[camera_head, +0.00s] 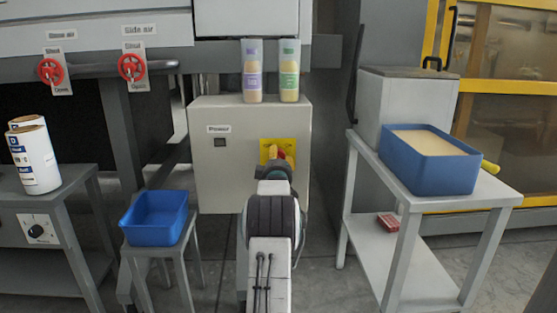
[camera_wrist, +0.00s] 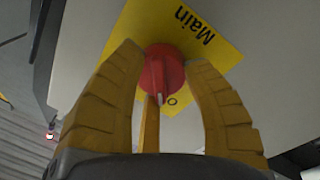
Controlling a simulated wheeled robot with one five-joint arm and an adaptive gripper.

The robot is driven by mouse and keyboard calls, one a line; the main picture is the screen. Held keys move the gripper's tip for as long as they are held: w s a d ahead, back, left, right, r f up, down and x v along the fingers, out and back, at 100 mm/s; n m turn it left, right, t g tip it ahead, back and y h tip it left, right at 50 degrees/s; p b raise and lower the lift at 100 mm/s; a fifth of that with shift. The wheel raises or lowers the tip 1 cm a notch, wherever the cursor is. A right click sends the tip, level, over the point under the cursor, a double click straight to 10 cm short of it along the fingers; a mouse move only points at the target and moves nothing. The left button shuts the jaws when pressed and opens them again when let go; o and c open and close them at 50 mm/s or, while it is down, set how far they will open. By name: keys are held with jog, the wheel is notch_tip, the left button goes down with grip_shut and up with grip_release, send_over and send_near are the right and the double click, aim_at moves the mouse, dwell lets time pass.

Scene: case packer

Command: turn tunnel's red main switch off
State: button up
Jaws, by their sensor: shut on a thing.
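The red main switch (camera_wrist: 163,72) is a round knob on a yellow plate (camera_wrist: 205,30) marked "Main", with an "O" near the knob in the wrist view. A pale pointer mark on the knob points down in that view, near the "O". My gripper (camera_wrist: 165,75) has its yellow fingers on both sides of the knob and is shut on it. In the head view the switch (camera_head: 281,153) and its yellow plate (camera_head: 265,146) are on the front of a grey cabinet (camera_head: 225,165), partly hidden by my arm.
Two bottles (camera_head: 253,72) (camera_head: 289,72) stand on the cabinet. A blue bin (camera_head: 155,219) sits on a small stand to the left. A table (camera_head: 470,192) with a filled blue crate (camera_head: 425,175) stands to the right. Two red valve wheels (camera_head: 51,71) (camera_head: 131,67) are at upper left.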

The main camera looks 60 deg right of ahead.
jog(key=shift+w+a+r+n, duration=0.1)
jog(key=shift+w+r+n, duration=0.2)
jog(key=shift+n, duration=0.3)
jog(key=o, duration=1)
jog(key=shift+w+a, duration=0.1)
jog(key=shift+o, duration=1)
jog(key=shift+f, duration=0.15)
jog(key=shift+s, duration=0.2)
jog(key=v, duration=1.1)
jog(key=shift+s+a, duration=0.2)
jog(key=shift+a, duration=0.15)
jog(key=shift+f, duration=0.15)
